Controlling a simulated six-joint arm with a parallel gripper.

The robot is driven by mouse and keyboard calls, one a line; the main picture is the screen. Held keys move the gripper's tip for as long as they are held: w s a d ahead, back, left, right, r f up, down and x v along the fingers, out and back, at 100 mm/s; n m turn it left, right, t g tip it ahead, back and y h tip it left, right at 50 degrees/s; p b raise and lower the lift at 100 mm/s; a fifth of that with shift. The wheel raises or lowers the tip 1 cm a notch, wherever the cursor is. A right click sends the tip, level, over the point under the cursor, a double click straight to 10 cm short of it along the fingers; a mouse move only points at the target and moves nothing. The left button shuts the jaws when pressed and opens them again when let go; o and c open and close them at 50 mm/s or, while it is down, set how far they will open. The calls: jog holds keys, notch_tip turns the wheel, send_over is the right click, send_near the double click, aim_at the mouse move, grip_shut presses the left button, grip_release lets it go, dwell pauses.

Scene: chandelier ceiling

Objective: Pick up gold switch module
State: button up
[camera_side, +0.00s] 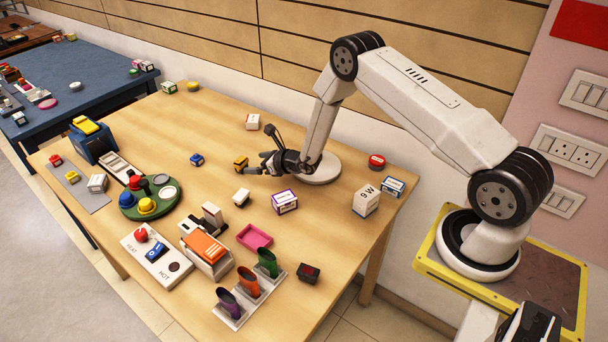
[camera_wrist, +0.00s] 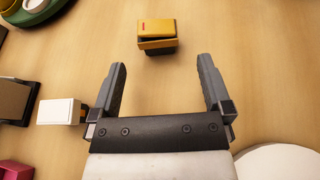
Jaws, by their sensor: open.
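The gold switch module (camera_side: 241,162) is a small yellow-gold block with a dark slot or gap across it. It rests on the wooden table, and in the wrist view it lies ahead of my gripper (camera_wrist: 163,78), near the top middle (camera_wrist: 157,34). My gripper, also in the side view (camera_side: 262,158), is low over the table to the right of the module. Its two fingers are spread wide and empty. The module is beyond the fingertips, roughly in line with the gap between them, and not touching them.
A white switch block (camera_wrist: 58,112) sits close left of my left finger. A blue block (camera_side: 197,160) stands left of the module. A white round disc (camera_side: 318,170) lies right of my gripper. A green round tray (camera_side: 126,199) is at left. Bare table surrounds the module.

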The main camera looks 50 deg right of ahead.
aim_at(245, 163)
jog(key=shift+x, duration=0.85)
jog(key=shift+w+a, duration=0.1)
jog(key=shift+x, duration=2.45)
jog(key=shift+a, duration=0.1)
jog(key=c, duration=1.2)
